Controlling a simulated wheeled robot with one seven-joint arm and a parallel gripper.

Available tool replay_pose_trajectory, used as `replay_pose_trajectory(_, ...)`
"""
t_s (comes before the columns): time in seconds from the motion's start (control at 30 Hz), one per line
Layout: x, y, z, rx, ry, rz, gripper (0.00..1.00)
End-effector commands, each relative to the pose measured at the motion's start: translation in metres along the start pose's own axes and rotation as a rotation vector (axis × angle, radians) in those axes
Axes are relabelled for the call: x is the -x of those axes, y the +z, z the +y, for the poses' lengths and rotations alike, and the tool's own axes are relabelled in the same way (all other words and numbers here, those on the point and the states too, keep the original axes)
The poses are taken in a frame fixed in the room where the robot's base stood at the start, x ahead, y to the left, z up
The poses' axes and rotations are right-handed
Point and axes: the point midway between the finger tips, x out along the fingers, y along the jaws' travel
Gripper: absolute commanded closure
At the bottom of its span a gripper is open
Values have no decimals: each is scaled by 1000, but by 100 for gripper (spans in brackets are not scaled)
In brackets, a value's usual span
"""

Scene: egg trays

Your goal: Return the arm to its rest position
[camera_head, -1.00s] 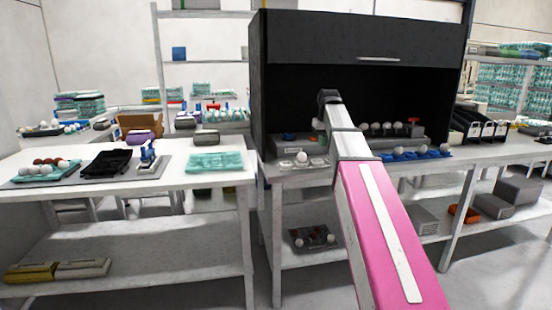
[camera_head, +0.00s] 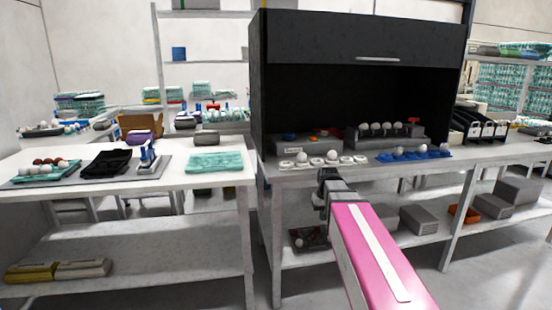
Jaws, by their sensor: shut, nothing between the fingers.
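My pink and white arm comes in from the lower right. My gripper (camera_head: 321,208) is small and dark at its end, pointing down in front of the front edge of the right table (camera_head: 420,163). It is shut and holds nothing that I can see. A white holder strip (camera_head: 345,161) with an egg (camera_head: 331,156) and another egg (camera_head: 301,157) lies on the table behind and above the gripper. A dark tray (camera_head: 312,243) on the lower shelf is partly hidden by the gripper and arm.
A black cabinet (camera_head: 360,40) stands on the right table, with a grey egg rack (camera_head: 385,137) and a blue egg tray (camera_head: 414,156) at its opening. The left table (camera_head: 215,178) carries a teal tray (camera_head: 60,172) of eggs. An orange bin (camera_head: 464,213) sits on the lower shelf.

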Motion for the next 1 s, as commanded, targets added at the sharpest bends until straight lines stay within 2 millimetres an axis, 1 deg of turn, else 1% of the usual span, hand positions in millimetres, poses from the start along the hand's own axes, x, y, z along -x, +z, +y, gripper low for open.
replay_pose_trajectory(0.03,-17,20,-1,-6,1,-10,100)
replay_pose_trajectory(0.2,-64,64,-4,-31,4,-29,100)
replay_pose_trajectory(0.4,-110,117,-8,-58,8,-48,100)
replay_pose_trajectory(0.5,-125,137,-9,-68,9,-55,100)
replay_pose_trajectory(0.6,-135,150,-10,-75,10,-59,100)
replay_pose_trajectory(0.7,-140,156,-10,-79,11,-60,100)
replay_pose_trajectory(1.0,-141,156,-10,-80,11,-60,100)
